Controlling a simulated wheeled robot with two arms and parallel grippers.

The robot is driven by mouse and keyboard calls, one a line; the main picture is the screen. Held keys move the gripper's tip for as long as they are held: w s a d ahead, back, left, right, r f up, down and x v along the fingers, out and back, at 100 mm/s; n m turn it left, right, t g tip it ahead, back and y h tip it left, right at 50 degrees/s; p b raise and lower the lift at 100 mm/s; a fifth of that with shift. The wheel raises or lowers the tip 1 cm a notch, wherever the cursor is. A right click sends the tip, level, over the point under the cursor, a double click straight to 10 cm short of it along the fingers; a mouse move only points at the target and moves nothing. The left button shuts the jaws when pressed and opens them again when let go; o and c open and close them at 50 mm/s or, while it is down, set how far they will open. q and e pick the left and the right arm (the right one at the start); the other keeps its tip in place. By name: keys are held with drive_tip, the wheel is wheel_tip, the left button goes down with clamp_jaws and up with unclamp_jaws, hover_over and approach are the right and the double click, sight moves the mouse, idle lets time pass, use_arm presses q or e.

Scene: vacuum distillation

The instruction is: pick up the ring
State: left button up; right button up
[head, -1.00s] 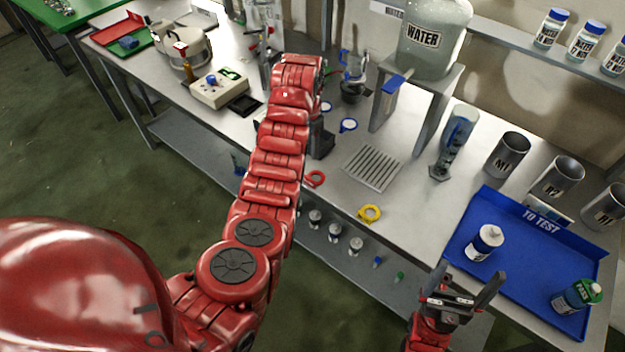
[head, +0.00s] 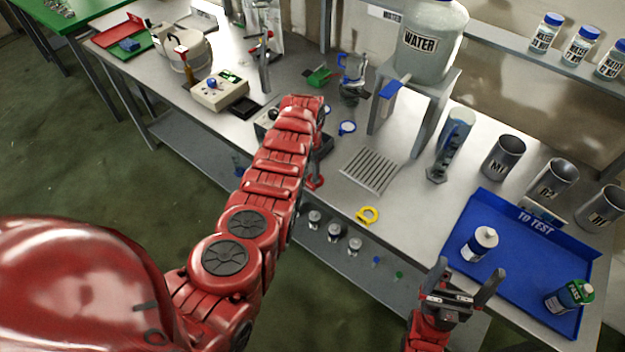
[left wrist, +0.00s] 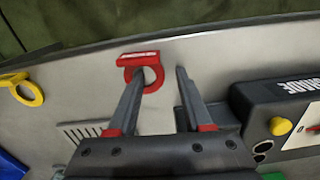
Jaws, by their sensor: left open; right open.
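A red ring (left wrist: 151,75) with a flat tab lies at the table's front edge. In the head view the red ring (head: 316,182) shows just right of my left arm, partly covered. A yellow ring (head: 368,215) lies further right; it also shows in the left wrist view (left wrist: 36,97). My left gripper (left wrist: 160,74) is open; its left fingertip overlaps the red ring's outline, and I cannot tell whether they touch. In the head view my arm mostly hides this gripper. My right gripper (head: 471,268) is open and empty, in front of the blue tray.
The blue tray (head: 518,290) holds two bottles. A slotted grate (head: 369,171) lies behind the yellow ring. A black box (left wrist: 262,105) with a yellow button stands right of the left gripper. A water tank (head: 432,45) stands on a stand behind. The table between grate and tray is clear.

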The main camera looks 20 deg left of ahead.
use_arm(q)
drive_tip(key=shift+f, duration=0.2)
clamp_jaws()
drive_tip(key=shift+r, duration=0.15)
idle(0.5)
